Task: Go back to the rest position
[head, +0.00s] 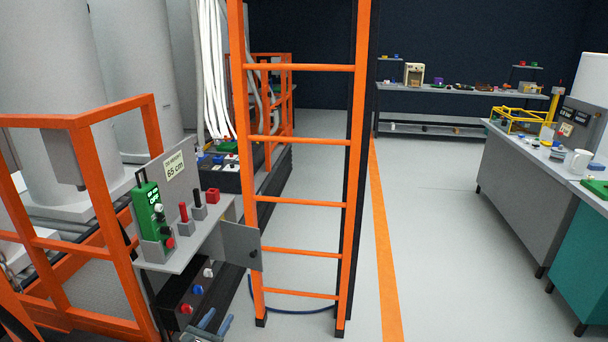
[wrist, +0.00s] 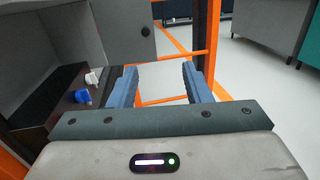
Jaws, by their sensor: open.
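My gripper (wrist: 160,88) fills the lower part of the wrist view. Its two blue fingers stand apart with nothing between them; through the gap I see grey floor and an orange bar. In the head view my gripper (head: 209,322) shows only in part at the bottom edge, low beside the orange ladder (head: 300,195) and below the control shelf (head: 190,248). A white knob (wrist: 93,77) and a blue knob (wrist: 82,96) are left of the fingers in the wrist view, apart from them.
The shelf holds a green unit (head: 150,212), red and black levers and a "65 cm" sign (head: 174,166). A grey door (head: 241,246) hangs open beside the ladder. Orange rails (head: 105,190) stand at left. Open floor (head: 440,230) lies right of the ladder, before the grey bench (head: 525,185).

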